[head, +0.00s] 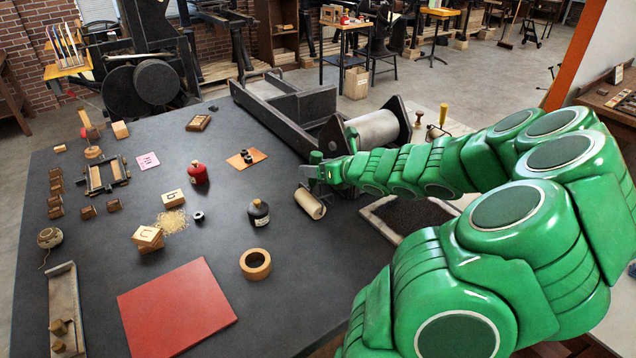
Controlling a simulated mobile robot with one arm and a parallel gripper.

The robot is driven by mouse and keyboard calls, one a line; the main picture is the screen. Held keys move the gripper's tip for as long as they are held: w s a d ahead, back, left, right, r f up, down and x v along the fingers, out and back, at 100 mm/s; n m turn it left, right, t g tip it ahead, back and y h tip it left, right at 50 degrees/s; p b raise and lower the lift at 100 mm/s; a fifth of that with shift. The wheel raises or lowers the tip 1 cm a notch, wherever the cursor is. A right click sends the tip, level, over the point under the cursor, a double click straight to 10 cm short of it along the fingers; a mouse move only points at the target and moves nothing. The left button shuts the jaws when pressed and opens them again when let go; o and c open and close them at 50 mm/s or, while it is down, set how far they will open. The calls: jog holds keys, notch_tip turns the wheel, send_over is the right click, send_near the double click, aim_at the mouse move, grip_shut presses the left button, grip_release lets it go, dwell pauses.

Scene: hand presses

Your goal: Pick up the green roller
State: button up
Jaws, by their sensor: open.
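My green arm reaches in from the right, and my gripper (318,173) is over the right part of the dark table (95,290). Its jaws are open; they are small and partly hidden in this view. A small dark green cylindrical piece (316,157) shows at the gripper's tip. I cannot tell whether it is the green roller or part of my gripper. A tan roll (310,204) lies on the table just below the gripper, apart from the jaws as far as I can see. No other green roller can be made out.
A black press with a grey cylinder (378,129) stands right behind the gripper. A black bottle (258,213), a wooden ring (256,264) and a red bottle (197,172) stand to the left. A red sheet (177,307) lies at the front. Bare tabletop lies between them.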

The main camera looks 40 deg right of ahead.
jog(key=shift+x, duration=1.45)
grip_shut()
